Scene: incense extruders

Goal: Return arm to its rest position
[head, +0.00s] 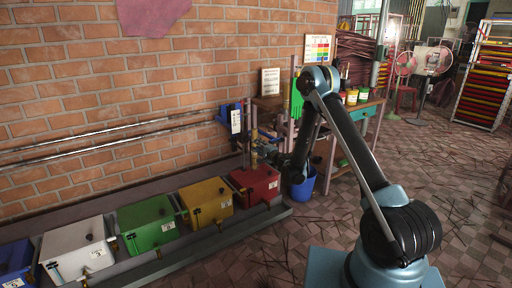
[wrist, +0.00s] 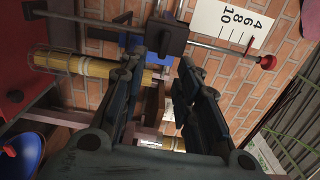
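My arm rises from its base at the lower right of the head view, bends at a high elbow and comes down to the left. My gripper (head: 284,162) is a dark shape beside the red box (head: 256,183); its fingers are hard to make out there. In the wrist view my gripper (wrist: 160,62) shows two dark fingers with a clear gap between the tips. It is open, and I see nothing held. A yellowish bundle (wrist: 90,66) lies left of the fingers in that view, apart from them as far as I can tell.
Yellow (head: 206,201), green (head: 147,222) and white (head: 75,248) boxes line the low bench along the brick wall. A blue device (head: 231,121) is on a post by the red box. A blue bucket (head: 303,184) and a table are behind my arm. Tiled floor lies right.

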